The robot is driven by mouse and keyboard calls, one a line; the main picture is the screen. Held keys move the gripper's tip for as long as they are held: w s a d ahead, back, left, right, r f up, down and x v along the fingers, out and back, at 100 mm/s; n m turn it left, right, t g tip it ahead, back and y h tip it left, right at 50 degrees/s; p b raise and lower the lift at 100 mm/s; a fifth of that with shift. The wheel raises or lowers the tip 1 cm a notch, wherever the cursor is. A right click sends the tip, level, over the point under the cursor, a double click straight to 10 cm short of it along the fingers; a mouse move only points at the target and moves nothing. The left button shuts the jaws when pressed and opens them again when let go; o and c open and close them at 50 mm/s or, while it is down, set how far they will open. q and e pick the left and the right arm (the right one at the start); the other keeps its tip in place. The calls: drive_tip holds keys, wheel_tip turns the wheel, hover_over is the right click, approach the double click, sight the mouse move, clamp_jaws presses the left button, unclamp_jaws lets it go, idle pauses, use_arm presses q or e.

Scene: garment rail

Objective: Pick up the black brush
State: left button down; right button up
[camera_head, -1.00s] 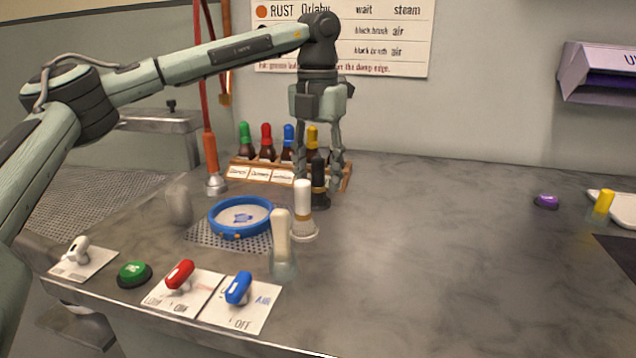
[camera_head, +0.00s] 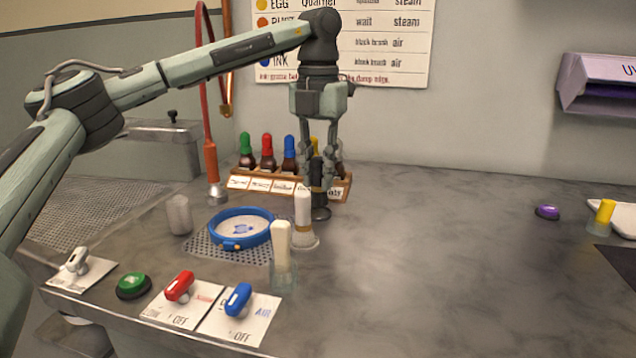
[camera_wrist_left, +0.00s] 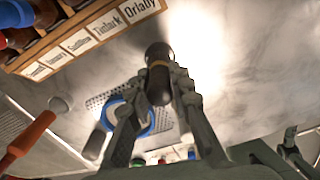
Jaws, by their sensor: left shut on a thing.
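The black brush (camera_head: 317,188) stands upright on the grey worktop, in front of the bottle rack. My left gripper (camera_head: 318,168) comes down from above and is shut on its upper part. In the left wrist view the brush's dark rounded end (camera_wrist_left: 158,80) shows between the fingertips of the same gripper (camera_wrist_left: 160,88). The brush's base appears to rest on the worktop.
A white brush (camera_head: 303,215) stands close in front, and a cream-handled one (camera_head: 281,240) stands nearer. The rack (camera_head: 262,184) of capped bottles is just behind. A blue ring (camera_head: 240,240) lies left. The worktop to the right is largely clear.

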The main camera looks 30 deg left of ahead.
use_arm(q)
drive_tip(key=shift+r, duration=0.9)
drive_tip(key=s+a+r+p, duration=0.1)
drive_tip(key=s+a+r, duration=0.5)
drive_tip(key=a, duration=0.4)
drive_tip(key=shift+r+p, duration=0.3)
drive_tip(key=shift+r, duration=0.25)
use_arm(e)
drive_tip(key=f, duration=0.3)
drive_tip(key=shift+s+f, duration=0.15)
drive_tip(key=shift+s, duration=0.05)
drive_tip(key=shift+a, duration=0.1)
